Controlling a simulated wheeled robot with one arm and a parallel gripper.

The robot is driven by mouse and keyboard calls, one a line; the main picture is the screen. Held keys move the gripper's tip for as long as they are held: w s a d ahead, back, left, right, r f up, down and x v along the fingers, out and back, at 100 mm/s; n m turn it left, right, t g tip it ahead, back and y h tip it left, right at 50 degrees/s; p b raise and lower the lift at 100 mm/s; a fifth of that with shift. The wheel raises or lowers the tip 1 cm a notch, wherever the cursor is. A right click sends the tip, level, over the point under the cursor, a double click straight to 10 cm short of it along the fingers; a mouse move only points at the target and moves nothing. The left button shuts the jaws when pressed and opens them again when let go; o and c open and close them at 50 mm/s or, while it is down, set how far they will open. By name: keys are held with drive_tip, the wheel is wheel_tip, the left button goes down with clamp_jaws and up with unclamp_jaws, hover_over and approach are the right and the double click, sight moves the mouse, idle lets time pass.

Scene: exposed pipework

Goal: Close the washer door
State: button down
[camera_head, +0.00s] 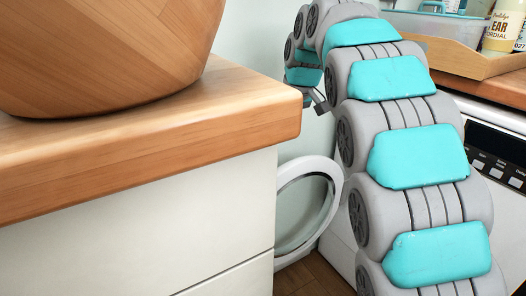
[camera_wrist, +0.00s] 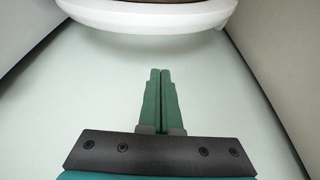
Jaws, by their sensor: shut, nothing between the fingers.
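The washer door (camera_head: 337,190), a round white ring with a glass middle, stands open in the head view, low between the cabinet and my arm. The washer (camera_head: 509,205) is the white machine with a dark button panel at the right; my arm hides much of its front. In the wrist view a white curved rim, which looks like the door (camera_wrist: 145,21), crosses the top. My gripper (camera_wrist: 160,72) has its green fingers together and empty, pointing toward that rim with a gap between. In the head view my gripper is mostly hidden behind the arm.
A wooden counter (camera_head: 150,150) on a white cabinet (camera_head: 150,245) fills the left, with a large wooden bowl (camera_head: 110,50) on it. A wooden tray (camera_head: 465,62) with a bottle (camera_head: 502,30) stands above the washer. The gap between cabinet and washer is narrow, with wooden floor below.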

wheel_tip(320, 180, down, 9)
drive_tip(key=shift+a, duration=0.2)
idle(0.7)
drive_tip(key=shift+f+b, duration=0.1)
drive_tip(key=shift+b, duration=0.25)
